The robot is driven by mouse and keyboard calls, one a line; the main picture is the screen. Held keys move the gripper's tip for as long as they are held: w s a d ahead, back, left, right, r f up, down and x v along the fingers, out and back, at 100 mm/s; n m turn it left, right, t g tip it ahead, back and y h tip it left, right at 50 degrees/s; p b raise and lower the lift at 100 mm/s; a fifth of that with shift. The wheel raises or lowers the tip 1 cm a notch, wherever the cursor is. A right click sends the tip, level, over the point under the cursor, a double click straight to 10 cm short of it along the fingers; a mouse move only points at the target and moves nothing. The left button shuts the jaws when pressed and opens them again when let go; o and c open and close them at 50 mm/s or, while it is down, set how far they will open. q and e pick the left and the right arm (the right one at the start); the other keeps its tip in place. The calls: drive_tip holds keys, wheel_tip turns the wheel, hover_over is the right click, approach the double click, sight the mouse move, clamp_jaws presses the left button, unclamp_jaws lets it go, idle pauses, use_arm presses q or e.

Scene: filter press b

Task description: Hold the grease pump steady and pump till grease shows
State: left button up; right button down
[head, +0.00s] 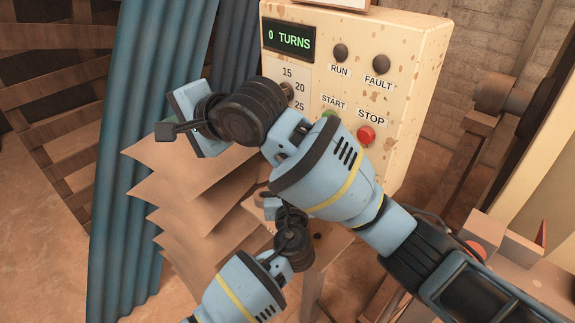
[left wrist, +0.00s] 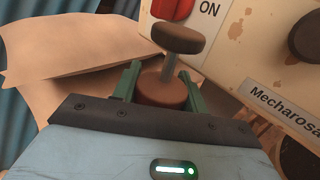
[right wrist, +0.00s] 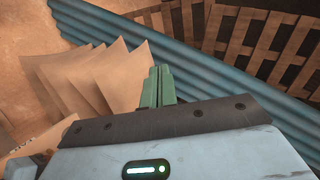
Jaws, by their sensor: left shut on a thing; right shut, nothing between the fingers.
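The grease pump shows in the left wrist view as a rusty brown round body (left wrist: 162,89) with a grey rod and a brown knob (left wrist: 178,39) on top. The knob stands clear above the body. My left gripper (left wrist: 160,73) is shut on the pump body, one green finger on each side. In the head view my right arm hides most of that spot, and I cannot make out the pump. My right gripper (right wrist: 158,74) is shut and empty, apart from the pump, up and left of my left gripper in the head view. I see no grease.
A cream control box (head: 408,75) reads "0 TURNS" and has a red STOP button (head: 366,134). A red switch (left wrist: 172,9) marked ON is close behind the pump knob. Several tan sheets (head: 185,190) and a blue corrugated panel (head: 140,80) stand at the left.

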drive_tip(key=w+d+f+m+h, duration=0.25)
drive_tip(key=w+f+h, duration=0.2)
drive_tip(key=f, duration=0.25)
drive_tip(key=d+r+n+t+h, duration=0.1)
drive_tip(key=d+r+n+h, duration=0.1)
drive_tip(key=d, duration=0.6)
drive_tip(key=d+r+n+h, duration=0.2)
drive_tip(key=d+r, duration=0.1)
drive_tip(key=d, duration=0.6)
drive_tip(key=shift+w+d+r+t, duration=0.15)
drive_tip(key=shift+w+d+t, duration=0.1)
drive_tip(key=shift+w+t, duration=0.15)
drive_tip(key=shift+f, duration=4.45)
drive_tip(key=shift+f, duration=0.1)
drive_tip(key=shift+f, duration=0.3)
